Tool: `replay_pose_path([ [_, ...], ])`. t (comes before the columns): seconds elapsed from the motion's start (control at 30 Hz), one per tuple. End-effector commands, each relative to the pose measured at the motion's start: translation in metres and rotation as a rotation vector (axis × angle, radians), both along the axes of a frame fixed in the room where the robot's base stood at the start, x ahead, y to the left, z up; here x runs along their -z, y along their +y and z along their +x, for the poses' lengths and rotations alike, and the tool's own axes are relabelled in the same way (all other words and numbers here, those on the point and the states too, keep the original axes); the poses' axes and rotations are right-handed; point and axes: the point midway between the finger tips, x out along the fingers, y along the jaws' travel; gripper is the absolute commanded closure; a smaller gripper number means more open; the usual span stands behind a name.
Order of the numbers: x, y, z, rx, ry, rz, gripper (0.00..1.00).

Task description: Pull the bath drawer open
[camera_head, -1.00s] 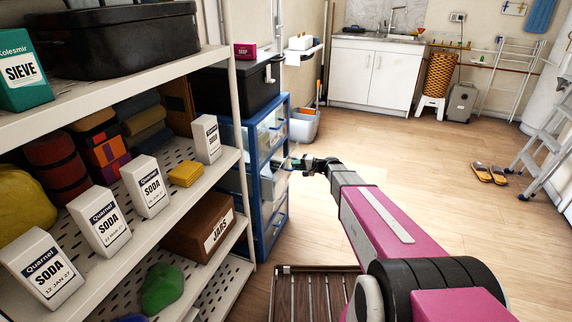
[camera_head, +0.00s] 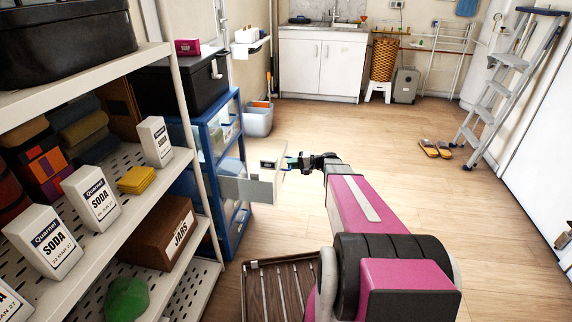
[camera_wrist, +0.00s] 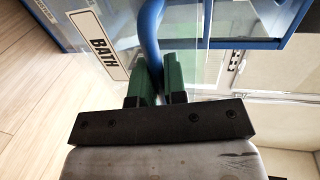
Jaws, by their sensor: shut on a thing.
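The bath drawer (camera_head: 250,190) is a clear, pale drawer in a blue-framed drawer unit (camera_head: 240,225). It stands well out from the frame in the head view. In the wrist view its front carries a BATH label (camera_wrist: 97,45) and a curved blue handle (camera_wrist: 150,30). My gripper (camera_head: 290,162) is at the drawer's front. In the wrist view the green fingers of my gripper (camera_wrist: 160,75) are shut on the blue handle, one on each side. The drawer's contents are hard to make out.
White shelving (camera_head: 150,225) with soda boxes and a jars box (camera_head: 165,232) stands close on the left. A slatted wooden rack (camera_head: 280,290) is low in front. A grey bin (camera_head: 258,120) stands beyond the drawer unit. The floor to the right is clear up to the slippers (camera_head: 435,148) and stepladder (camera_head: 500,85).

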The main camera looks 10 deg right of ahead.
Motion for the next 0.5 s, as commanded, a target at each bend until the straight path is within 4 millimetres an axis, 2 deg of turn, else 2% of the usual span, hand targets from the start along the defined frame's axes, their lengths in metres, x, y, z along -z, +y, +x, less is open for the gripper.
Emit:
replay_pose_path([
  [0.37, 0.0007, -0.0017, -0.0005, 0.000, 0.001, -0.002, 1.00],
  [0.4, 0.0007, -0.0017, -0.0005, 0.000, 0.001, -0.002, 0.84],
  [0.47, 0.0008, -0.0016, -0.0005, 0.000, 0.001, -0.002, 0.65],
  [0.5, 0.0007, -0.0016, -0.0005, 0.000, 0.001, -0.002, 0.64],
])
